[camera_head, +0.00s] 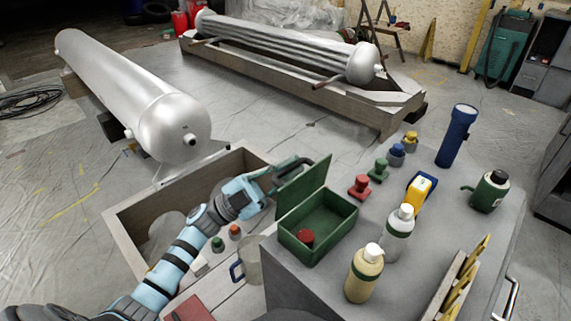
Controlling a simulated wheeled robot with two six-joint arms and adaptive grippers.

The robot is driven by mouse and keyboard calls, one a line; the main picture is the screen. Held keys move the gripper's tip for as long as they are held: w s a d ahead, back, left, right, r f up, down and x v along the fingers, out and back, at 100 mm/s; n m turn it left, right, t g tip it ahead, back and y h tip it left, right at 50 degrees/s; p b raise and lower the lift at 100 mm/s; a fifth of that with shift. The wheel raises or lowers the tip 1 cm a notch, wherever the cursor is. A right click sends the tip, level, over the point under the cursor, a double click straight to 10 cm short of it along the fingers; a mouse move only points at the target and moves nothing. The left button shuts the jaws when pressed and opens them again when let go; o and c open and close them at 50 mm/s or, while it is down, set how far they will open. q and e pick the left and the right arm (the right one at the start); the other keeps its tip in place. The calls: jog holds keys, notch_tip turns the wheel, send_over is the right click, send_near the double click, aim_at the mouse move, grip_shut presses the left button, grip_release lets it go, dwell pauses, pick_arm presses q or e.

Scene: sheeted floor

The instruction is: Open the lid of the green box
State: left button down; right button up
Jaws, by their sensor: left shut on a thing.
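The green box (318,238) sits at the near left part of the grey worktop. Its lid (303,186) stands raised at the back left side, so the inside shows. A dark red round thing (306,237) lies inside the box. My left gripper (296,165) is at the upper left edge of the raised lid, shut on it. The exact contact of the fingertips is hard to make out. My right gripper is not in view.
A blue flashlight (456,136), a white-capped bottle (398,233), a cream bottle (363,274) and a green mug-like can (489,191) stand on the worktop (440,220) right of the box.

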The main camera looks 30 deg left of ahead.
pick_arm(q)
jog(key=c, duration=1.9)
grip_release()
jog(key=shift+f, duration=0.15)
jog(key=v, duration=1.2)
